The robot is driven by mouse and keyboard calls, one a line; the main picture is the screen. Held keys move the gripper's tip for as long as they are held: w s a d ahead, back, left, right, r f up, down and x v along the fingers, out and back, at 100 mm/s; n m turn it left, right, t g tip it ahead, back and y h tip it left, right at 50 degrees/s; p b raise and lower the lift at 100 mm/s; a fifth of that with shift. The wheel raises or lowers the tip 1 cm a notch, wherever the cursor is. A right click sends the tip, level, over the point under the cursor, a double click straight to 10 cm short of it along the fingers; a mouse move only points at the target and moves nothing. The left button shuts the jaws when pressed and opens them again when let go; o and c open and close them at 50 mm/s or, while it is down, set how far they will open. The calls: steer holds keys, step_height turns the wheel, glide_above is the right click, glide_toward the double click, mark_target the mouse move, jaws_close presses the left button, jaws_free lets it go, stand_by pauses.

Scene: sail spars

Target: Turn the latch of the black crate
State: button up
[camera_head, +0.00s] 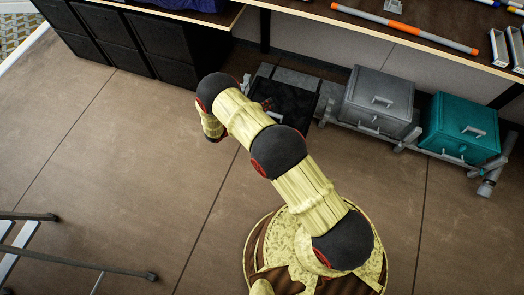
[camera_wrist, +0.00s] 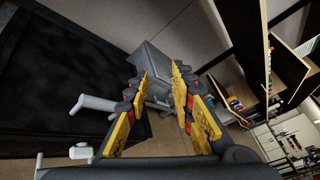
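The black crate (camera_head: 296,103) sits on the low rack under the table, partly covered by my arm in the head view. In the wrist view a large dark face, which looks like the black crate (camera_wrist: 50,60), fills the left side. My gripper (camera_wrist: 160,82) is open, its yellow fingers apart with nothing between them. The dark face lies to the left of the fingers. I cannot clearly pick out the black crate's latch; my arm covers part of the crate's front in the head view. The gripper itself is mostly hidden there.
A grey crate (camera_head: 378,98) and a teal crate (camera_head: 462,126) stand to the right on the same rack. The grey crate (camera_wrist: 153,62) shows beyond my fingers. Grey pipe ends (camera_wrist: 95,103) jut out nearby. The table (camera_head: 430,25) overhangs; black cabinets (camera_head: 165,50) stand left. Floor in front is clear.

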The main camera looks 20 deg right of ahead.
steer(key=s+a+f+n+t+y, duration=0.1)
steer(key=s+f+n+t+y, duration=0.15)
steer(key=f+n, duration=0.4)
steer(key=s+a+f+n+t+y, duration=0.1)
steer(key=s+a+f+n+t, duration=0.2)
steer(key=f, duration=0.7)
steer(key=s+f+n+t+y, duration=0.1)
steer(key=s+f+n+t, duration=0.3)
steer(key=f, duration=0.5)
steer(key=shift+n+g, duration=0.35)
steer(key=shift+g, duration=0.2)
steer(key=shift+x, duration=3.7)
steer(key=shift+f, duration=0.1)
jaws_close()
